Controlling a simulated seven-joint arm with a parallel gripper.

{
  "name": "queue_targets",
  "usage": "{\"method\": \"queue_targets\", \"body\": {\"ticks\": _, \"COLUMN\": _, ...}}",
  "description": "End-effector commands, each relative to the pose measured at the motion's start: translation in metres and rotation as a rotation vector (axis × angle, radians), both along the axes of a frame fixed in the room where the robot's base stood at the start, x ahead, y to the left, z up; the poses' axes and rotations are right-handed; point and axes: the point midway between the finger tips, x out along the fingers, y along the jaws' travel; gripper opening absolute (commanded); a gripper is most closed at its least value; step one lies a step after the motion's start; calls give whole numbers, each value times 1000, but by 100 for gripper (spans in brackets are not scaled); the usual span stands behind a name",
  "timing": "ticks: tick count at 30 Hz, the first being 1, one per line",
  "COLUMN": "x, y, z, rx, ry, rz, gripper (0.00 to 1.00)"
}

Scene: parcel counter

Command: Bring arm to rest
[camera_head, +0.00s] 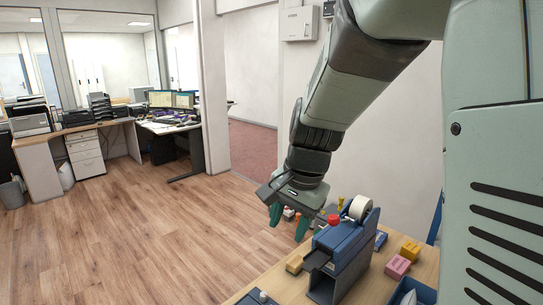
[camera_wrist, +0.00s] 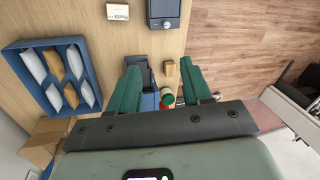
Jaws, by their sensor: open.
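My gripper (camera_head: 288,221) hangs over the far edge of the counter (camera_head: 284,286), pointing down, with its two green fingers apart. In the wrist view my gripper (camera_wrist: 158,80) is open, and nothing is seen held between its fingers. A blue tape dispenser (camera_head: 345,247) with a pale tape roll (camera_head: 360,208) stands just right of and nearer than the gripper in the head view. A red knob-like top (camera_head: 333,219) shows beside it. Small items behind the dispenser are partly hidden.
A wooden block (camera_head: 294,264), a pink block (camera_head: 397,267) and a yellow block (camera_head: 410,250) lie on the counter. A blue tray (camera_wrist: 52,103) holds several pouches. A cardboard box (camera_wrist: 46,138) is near it. Open wooden floor (camera_head: 130,235) lies left of the counter.

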Motion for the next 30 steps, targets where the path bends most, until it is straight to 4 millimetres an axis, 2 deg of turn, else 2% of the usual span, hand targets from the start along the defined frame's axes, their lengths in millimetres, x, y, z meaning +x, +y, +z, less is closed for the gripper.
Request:
{"method": "queue_targets", "body": {"ticks": 1, "x": -15, "y": -8, "z": 20, "rx": 1, "ry": -38, "rz": 41, "gripper": 49}}
{"method": "queue_targets", "body": {"ticks": 6, "x": -71, "y": -33, "z": 66, "rx": -48, "ry": -151, "rz": 205, "gripper": 49}}
{"method": "queue_targets", "body": {"ticks": 11, "x": -125, "y": -53, "z": 92, "rx": -142, "ry": -256, "rz": 347, "gripper": 49}}
{"method": "queue_targets", "body": {"ticks": 15, "x": -165, "y": -67, "z": 100, "rx": -240, "ry": -320, "rz": 444, "gripper": 49}}
{"method": "queue_targets", "body": {"ticks": 18, "x": -184, "y": -73, "z": 101, "rx": -295, "ry": -345, "rz": 489, "gripper": 49}}
{"method": "queue_targets", "body": {"ticks": 21, "x": -194, "y": -76, "z": 101, "rx": -331, "ry": -357, "rz": 516, "gripper": 49}}
{"method": "queue_targets", "body": {"ticks": 30, "x": -198, "y": -77, "z": 100, "rx": -345, "ry": -362, "rz": 527, "gripper": 49}}
